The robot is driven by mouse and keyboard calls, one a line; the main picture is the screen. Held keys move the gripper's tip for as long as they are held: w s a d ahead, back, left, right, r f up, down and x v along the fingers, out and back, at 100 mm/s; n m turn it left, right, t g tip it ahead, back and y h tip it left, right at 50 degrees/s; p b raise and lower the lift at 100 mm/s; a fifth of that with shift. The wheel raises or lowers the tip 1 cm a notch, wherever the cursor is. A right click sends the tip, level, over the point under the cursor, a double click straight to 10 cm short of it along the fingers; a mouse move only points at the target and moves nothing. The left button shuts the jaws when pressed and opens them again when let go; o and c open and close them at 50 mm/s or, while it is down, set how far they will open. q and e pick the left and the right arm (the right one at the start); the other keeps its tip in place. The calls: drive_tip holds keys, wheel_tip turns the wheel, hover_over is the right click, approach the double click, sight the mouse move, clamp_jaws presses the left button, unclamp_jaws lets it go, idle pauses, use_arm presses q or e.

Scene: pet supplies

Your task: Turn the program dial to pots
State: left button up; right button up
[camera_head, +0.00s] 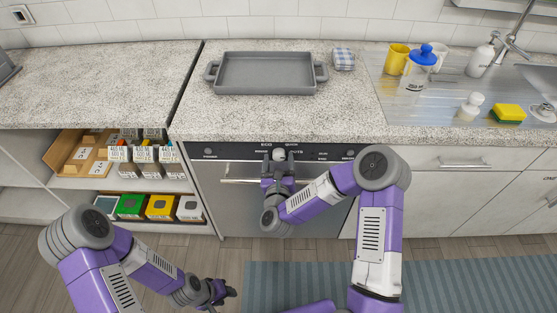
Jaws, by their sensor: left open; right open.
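The dishwasher (230,185) stands under the counter, with a dark control strip along its top. The program dial (280,153) is a pale round knob in the middle of that strip. Small labels lie around it; "ECO", "QUICK" and part of "POTS" show, with "POTS" to the right. Which label the dial points at is too small to tell. My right gripper (279,158) is open at the dial, its fingers on either side; I cannot tell whether they touch it. My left gripper (221,293) is open and empty, low over the floor.
A grey tray (265,73) and a folded checked cloth (343,59) lie on the counter above. A yellow mug (397,59), a blue-lidded jar (416,72) and a sponge (508,113) stand by the sink. Open shelves with boxes (160,207) are left of the dishwasher.

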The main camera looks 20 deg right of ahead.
drive_tip(key=p+v, duration=0.1)
drive_tip(key=v, duration=0.6)
drive_tip(key=shift+s+a, duration=0.1)
drive_tip(key=s+a+f+n+g+y+p, duration=0.2)
drive_tip(key=s+a+f+n+g+y, duration=0.15)
drive_tip(key=f+n, duration=0.45)
drive_tip(key=s+a+f+n+g+y+p, duration=0.2)
drive_tip(key=f+n+g+y+p, duration=0.15)
drive_tip(key=n, duration=0.75)
drive_tip(key=s+d+f+n+g+y+p, duration=0.1)
drive_tip(key=s+f+n+g, duration=0.1)
drive_tip(key=s+n+g, duration=0.3)
drive_tip(key=s+f+n+g+y+p, duration=0.1)
drive_tip(key=s+f+n+g, duration=0.2)
drive_tip(key=s+n, duration=0.7)
drive_tip(key=shift+s+d+n+g+p, duration=0.3)
drive_tip(key=shift+d+g+p, duration=0.1)
drive_tip(key=shift+g, duration=0.6)
